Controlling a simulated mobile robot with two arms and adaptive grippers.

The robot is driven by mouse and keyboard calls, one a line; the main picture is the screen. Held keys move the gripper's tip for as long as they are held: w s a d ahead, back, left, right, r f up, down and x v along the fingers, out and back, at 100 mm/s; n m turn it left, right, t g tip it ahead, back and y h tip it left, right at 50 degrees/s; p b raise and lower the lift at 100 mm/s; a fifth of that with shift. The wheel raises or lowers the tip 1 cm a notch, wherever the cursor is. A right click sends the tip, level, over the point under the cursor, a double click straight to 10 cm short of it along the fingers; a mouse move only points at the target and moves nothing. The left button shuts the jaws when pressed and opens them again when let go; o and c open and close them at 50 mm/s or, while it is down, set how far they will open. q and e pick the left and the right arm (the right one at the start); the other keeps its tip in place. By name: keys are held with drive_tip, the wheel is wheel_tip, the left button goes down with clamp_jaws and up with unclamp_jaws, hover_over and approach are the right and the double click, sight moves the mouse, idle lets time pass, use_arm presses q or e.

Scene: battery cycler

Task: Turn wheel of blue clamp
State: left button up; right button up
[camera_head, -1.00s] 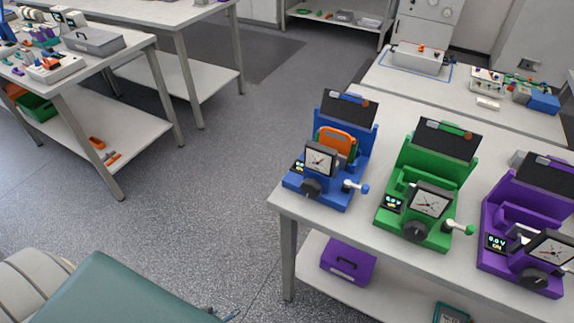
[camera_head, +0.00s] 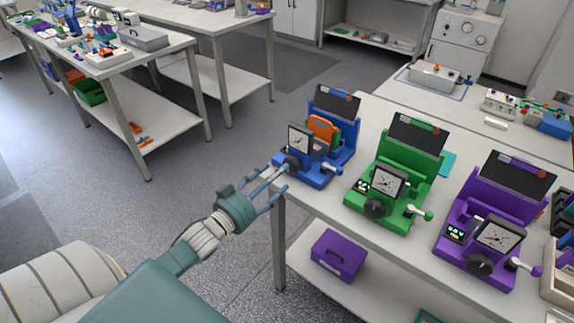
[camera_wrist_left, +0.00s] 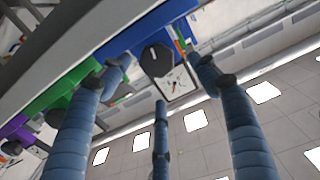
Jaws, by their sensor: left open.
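The blue clamp (camera_head: 345,132) stands at the near left corner of the right table, with an orange block (camera_head: 322,130) in it and a square dial at its front. Its dark wheel (camera_wrist_left: 156,60) shows in the left wrist view, ahead of and between my spread fingers. In the head view the wheel is partly hidden by the fingers. My left gripper (camera_head: 277,180) is open and empty, its fingertips close to the clamp's front left side. I cannot tell whether they touch it. My right gripper is not in view.
A green clamp (camera_head: 398,165) and a purple clamp (camera_head: 505,205) stand to the right on the same table (camera_head: 325,215). A purple box (camera_head: 338,256) sits on the lower shelf. Open floor lies left of the table.

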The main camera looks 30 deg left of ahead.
sight(292, 165)
use_arm(q)
drive_tip(key=w, duration=0.4)
drive_tip(key=shift+w+d+r, duration=0.15)
drive_tip(key=shift+d+r, duration=0.05)
drive_tip(key=shift+d, duration=0.15)
drive_tip(key=shift+w+f+p, duration=0.15)
drive_tip(key=shift+w+p, duration=0.15)
drive_tip(key=shift+w, duration=0.35)
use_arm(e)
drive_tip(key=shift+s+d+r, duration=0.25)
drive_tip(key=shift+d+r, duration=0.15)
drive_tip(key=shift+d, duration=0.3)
use_arm(q)
drive_tip(key=c, duration=1.1)
drive_tip(key=m, duration=0.3)
drive_tip(key=shift+d+m, duration=0.1)
drive_tip(key=shift+m, duration=0.2)
drive_tip(key=shift+r+m, duration=0.2)
drive_tip(key=shift+m, duration=0.2)
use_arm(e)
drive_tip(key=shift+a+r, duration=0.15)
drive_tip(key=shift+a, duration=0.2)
use_arm(q)
drive_tip(key=o, duration=1.1)
